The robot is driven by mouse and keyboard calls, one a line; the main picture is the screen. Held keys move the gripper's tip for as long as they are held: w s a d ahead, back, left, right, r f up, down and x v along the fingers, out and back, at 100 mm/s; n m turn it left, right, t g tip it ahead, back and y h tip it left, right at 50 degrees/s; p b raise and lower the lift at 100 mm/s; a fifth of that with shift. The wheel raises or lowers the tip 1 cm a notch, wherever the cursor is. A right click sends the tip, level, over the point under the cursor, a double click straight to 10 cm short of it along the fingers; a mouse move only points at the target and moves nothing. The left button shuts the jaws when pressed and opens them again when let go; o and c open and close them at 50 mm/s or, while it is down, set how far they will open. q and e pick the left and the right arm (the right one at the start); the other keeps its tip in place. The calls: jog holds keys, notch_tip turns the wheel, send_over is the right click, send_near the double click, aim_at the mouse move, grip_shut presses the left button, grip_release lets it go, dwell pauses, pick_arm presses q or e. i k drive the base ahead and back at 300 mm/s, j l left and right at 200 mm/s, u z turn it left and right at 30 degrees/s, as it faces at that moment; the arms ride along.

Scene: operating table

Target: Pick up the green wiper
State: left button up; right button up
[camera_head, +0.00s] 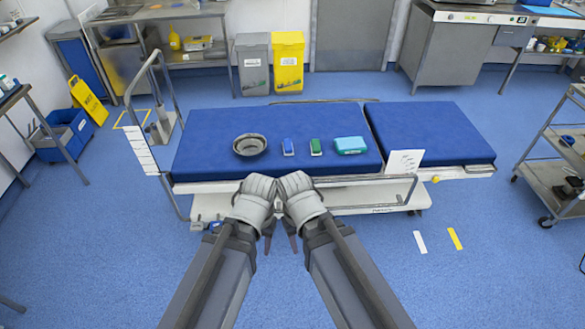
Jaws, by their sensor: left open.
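The green wiper (315,147), a small green piece with a pale lower edge, lies on the blue operating table (215,165). It sits between a similar blue wiper (288,147) on its left and a teal box (350,145) on its right. My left gripper (267,243) is open and points down in front of the table's near edge, short of the wiper. My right gripper (291,242) is close beside it, also pointing down. Its fingers show too little to tell whether it is open or shut. Neither gripper touches the wiper.
A grey metal bowl (250,144) lies left of the blue wiper. A metal rail (160,90) rises at the table's left end. The table's right section (430,133) is clear. Blue floor is free around the table, with a metal trolley (555,150) at the far right.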

aim_at(316, 146)
jog(key=i+l, duration=0.4)
jog(key=l, duration=0.2)
jog(key=i+l+u, duration=0.2)
jog(key=i, duration=0.25)
jog(key=i+l+u, duration=0.15)
jog(key=i, duration=0.3)
jog(key=i+l+u, duration=0.2)
jog(key=i+l, duration=0.15)
